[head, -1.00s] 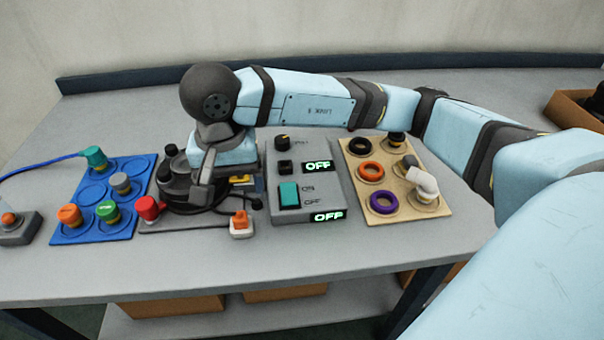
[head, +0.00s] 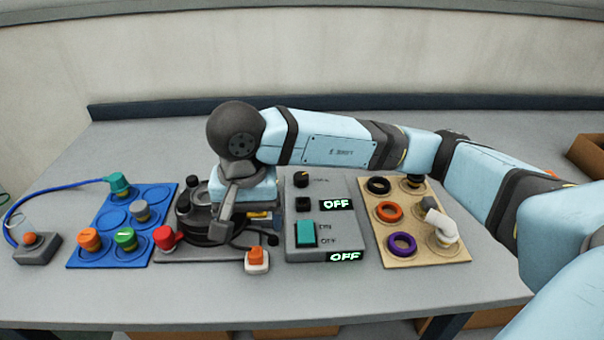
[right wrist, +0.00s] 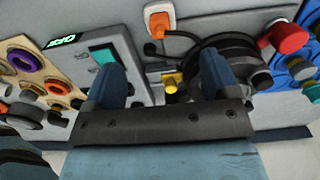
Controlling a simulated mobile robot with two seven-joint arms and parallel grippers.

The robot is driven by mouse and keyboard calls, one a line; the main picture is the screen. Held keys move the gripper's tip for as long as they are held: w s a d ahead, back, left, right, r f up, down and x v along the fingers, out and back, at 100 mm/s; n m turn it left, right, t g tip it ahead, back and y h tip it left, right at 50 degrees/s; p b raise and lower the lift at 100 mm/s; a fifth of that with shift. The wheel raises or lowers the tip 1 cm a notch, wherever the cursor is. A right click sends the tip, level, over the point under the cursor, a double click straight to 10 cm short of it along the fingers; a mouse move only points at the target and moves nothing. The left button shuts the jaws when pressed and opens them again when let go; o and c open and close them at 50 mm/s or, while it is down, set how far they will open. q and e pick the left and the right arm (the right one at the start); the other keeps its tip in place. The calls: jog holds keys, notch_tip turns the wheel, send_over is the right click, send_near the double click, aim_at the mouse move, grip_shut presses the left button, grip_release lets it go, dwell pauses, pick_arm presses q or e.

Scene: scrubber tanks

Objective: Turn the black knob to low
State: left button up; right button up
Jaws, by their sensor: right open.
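The grey control box (head: 345,226) stands on the table right of my right gripper in the head view. My right gripper (head: 225,222) points down over the dark round device left of the box. In the right wrist view its two fingers (right wrist: 162,78) are apart with nothing held; the box (right wrist: 127,58) lies partly behind one finger. I cannot make out the knob there. My left gripper is not in view.
A blue board (head: 111,231) with coloured plugs lies left. A tan board (head: 421,253) with rings and fittings lies right of the box. An orange-and-white plug (head: 257,260) sits in front. The front table strip (head: 250,298) is clear.

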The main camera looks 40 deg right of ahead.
jog(key=c, duration=0.3)
jog(key=w+d+r+m+p, duration=0.2)
jog(key=w+d+m+p, duration=0.15)
jog(key=m, duration=0.25)
jog(key=m+p, duration=0.5)
jog(key=m, duration=1.6)
send_near(301, 175)
notch_tip(301, 175, down, 10)
jog(key=shift+r, duration=0.25)
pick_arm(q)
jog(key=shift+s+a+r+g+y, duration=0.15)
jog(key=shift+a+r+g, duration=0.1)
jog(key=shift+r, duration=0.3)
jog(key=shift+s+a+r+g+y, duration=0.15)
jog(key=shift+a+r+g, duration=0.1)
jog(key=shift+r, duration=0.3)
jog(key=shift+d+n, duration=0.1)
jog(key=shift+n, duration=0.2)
pick_arm(e)
jog(key=shift+c, duration=0.9)
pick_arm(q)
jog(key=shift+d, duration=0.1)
pick_arm(e)
jog(key=c, duration=0.8)
